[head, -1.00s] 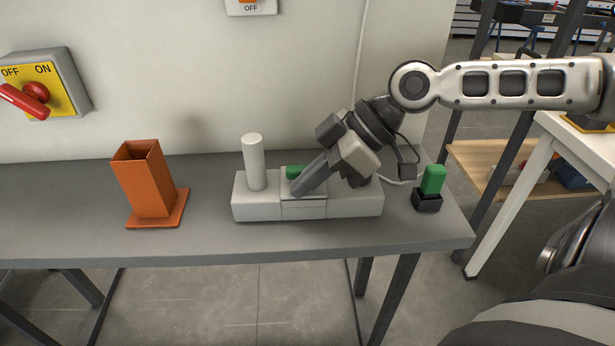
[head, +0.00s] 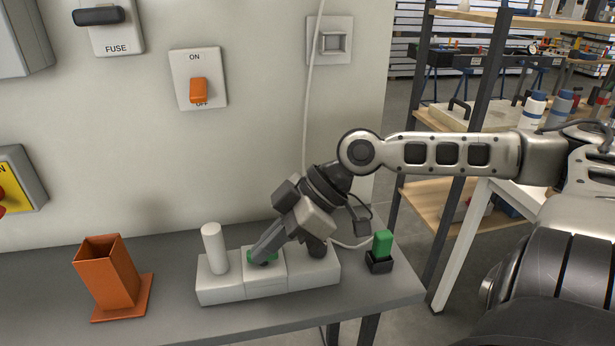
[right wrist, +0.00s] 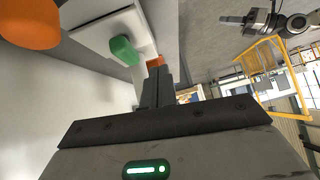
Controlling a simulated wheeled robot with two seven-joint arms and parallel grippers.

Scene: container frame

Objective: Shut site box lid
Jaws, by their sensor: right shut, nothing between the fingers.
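I cannot pick out a site box or its lid for sure. A grey box (head: 24,38) is cut off at the upper left of the head view. The right wrist view shows the shut fingers (right wrist: 158,88) beside the green piece (right wrist: 124,50), with a gap in the picture.
The block carries a white cylinder (head: 214,250). An orange holder (head: 108,275) stands left on the grey bench (head: 170,318); a green plug in a black socket (head: 379,262) stands right. The wall has a fuse plate (head: 117,28) and an orange switch (head: 198,88). A cable hangs beside my arm.

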